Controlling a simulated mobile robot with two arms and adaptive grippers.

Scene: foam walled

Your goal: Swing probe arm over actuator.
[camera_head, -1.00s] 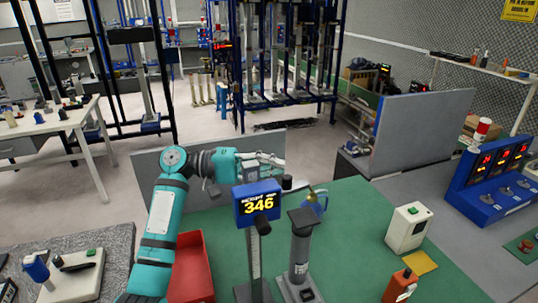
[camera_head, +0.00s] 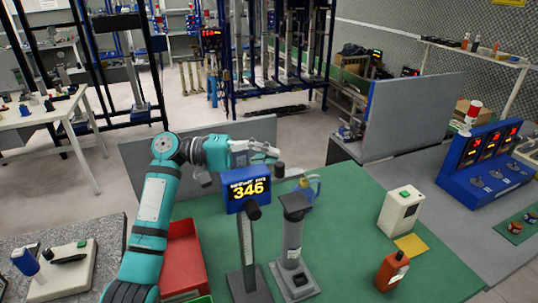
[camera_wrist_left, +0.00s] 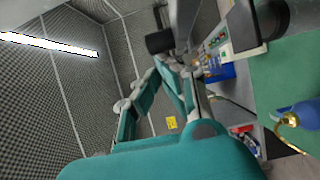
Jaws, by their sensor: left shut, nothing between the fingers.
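A blue display unit (camera_head: 247,189) reading 346 stands on a grey post on the green mat (camera_head: 340,213), with a black knob (camera_head: 253,211) on its front. Right of it stands an upright grey column (camera_head: 293,240) with a flat dark top. I cannot tell for sure which parts are the probe arm and the actuator. My left gripper (camera_head: 272,150) is shut and empty, behind and above the display. A black cylinder (camera_head: 279,170) shows just below its fingertips; contact is unclear. In the left wrist view the fingers (camera_wrist_left: 160,75) point away, with a black cylinder (camera_wrist_left: 160,42) near them. My right gripper is out of view.
A blue item with a yellow handle (camera_head: 311,186) stands behind the column. A white box (camera_head: 397,212) and an orange bottle (camera_head: 392,271) stand at right. A red bin (camera_head: 182,262) is beside my left arm. Grey panels (camera_head: 414,118) edge the bench behind.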

